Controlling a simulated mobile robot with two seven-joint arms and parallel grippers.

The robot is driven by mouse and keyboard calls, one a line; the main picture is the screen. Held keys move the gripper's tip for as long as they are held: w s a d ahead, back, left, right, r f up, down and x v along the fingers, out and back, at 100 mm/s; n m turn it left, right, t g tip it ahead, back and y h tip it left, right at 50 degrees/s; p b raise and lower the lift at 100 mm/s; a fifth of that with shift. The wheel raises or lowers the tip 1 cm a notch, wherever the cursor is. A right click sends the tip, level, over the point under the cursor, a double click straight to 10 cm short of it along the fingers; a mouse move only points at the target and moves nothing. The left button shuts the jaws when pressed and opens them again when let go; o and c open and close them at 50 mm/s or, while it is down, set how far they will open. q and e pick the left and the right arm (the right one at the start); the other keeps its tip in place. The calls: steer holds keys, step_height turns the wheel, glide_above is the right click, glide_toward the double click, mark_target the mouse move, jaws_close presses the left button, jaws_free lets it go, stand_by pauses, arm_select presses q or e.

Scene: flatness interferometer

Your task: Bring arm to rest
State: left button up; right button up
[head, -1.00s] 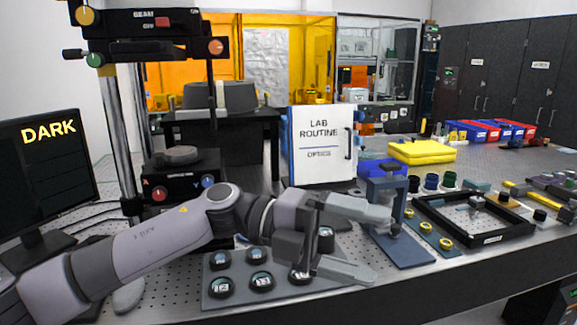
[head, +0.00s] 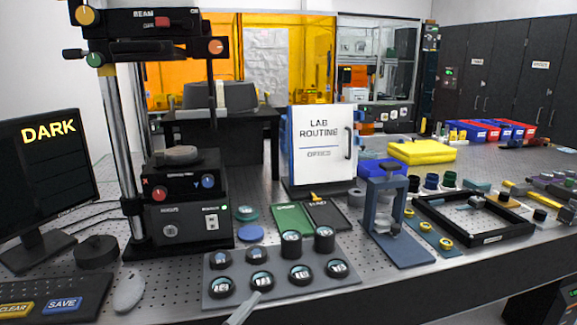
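A light grey sliver at the bottom edge, apparently a fingertip of my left gripper (head: 245,308), is all that shows of my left arm. It lies in front of the grey tray (head: 321,292), near its lower edge. The rest of the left gripper and arm is out of view, so its opening and any contents cannot be seen. My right gripper is not in view.
The tray holds several round black-rimmed optics (head: 301,272). Behind it stand the interferometer column (head: 190,215) and a blue press-like fixture (head: 385,205). A monitor (head: 45,180), keyboard (head: 50,300) and mouse (head: 129,292) are at left. A black frame (head: 490,238) lies right.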

arm_select(q)
steer(key=s+a+f+n+g+y, duration=0.3)
steer(key=s+a+f, duration=0.5)
steer(key=f, duration=0.4)
steer(key=s+a+f+n+g+y, duration=0.3)
steer(key=s+a+f+n+y, duration=0.2)
steer(key=s+a+f+y, duration=0.2)
steer(key=s+a+f, duration=0.2)
steer(key=s+f, duration=0.1)
steer(key=f, duration=0.1)
steer(key=shift+s+f+n+y, duration=0.2)
steer(key=shift+f+n+y, duration=0.2)
steer(key=shift+a, duration=0.1)
